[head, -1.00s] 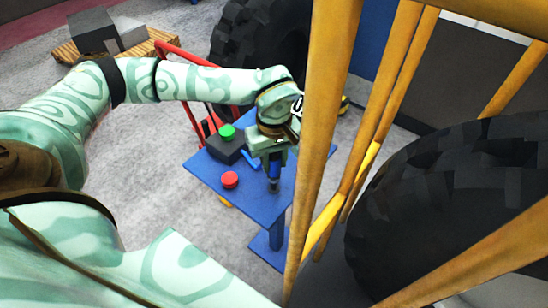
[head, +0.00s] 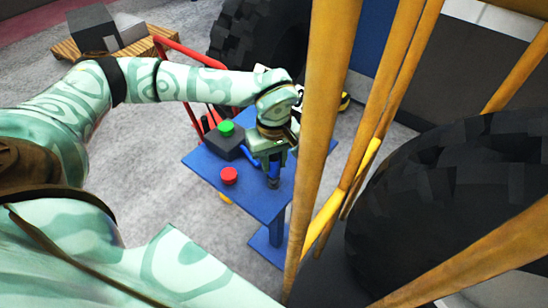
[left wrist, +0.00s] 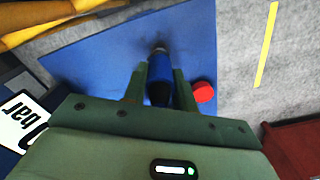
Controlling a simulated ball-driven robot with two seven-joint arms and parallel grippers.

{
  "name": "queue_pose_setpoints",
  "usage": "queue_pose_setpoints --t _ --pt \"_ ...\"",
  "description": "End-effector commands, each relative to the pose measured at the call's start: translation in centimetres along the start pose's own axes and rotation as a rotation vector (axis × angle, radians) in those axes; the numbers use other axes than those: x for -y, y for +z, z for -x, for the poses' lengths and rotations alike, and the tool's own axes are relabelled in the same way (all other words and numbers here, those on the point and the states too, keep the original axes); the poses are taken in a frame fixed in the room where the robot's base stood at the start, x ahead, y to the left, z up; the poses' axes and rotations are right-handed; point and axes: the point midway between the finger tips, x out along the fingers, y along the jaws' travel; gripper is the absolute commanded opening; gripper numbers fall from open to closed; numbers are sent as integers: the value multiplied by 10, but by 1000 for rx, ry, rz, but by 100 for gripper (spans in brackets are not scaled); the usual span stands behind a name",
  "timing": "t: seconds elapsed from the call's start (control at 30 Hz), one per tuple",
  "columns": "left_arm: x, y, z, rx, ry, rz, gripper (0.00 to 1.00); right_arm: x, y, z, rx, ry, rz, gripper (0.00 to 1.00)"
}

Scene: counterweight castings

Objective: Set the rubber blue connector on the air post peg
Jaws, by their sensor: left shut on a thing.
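The blue connector (head: 273,167) is held upright between the fingers of my left gripper (head: 271,162), which is shut on it over the blue table. In the left wrist view, the connector (left wrist: 160,72) sits between the green fingers of the left gripper (left wrist: 160,85). A short grey metal piece (left wrist: 159,47) shows at its far end, against the blue tabletop. I cannot tell whether this piece is the connector's tip or the air post peg, nor whether the connector touches the peg. My right gripper is out of view.
The blue table (head: 256,203) carries a red button (head: 229,175) and a dark box (head: 226,146) with a green button (head: 226,128). Yellow bars (head: 322,150) rise close to the gripper's right. A large black tyre (head: 455,205) stands further right. Grey floor is free at left.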

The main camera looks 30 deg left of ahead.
Motion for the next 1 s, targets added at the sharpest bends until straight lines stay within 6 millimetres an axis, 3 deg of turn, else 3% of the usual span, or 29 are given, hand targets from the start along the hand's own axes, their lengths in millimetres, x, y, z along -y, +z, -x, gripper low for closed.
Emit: queue_pose_setpoints --t 0.6,0.63,0.7,1.0 --pt "0 0 -16 0 0 0 8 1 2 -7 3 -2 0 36" --pt "0 0 -16 0 0 0 33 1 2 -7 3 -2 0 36" --pt "0 0 -15 0 0 0 52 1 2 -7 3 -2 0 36" --pt "0 0 -14 0 0 0 53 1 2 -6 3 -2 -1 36"
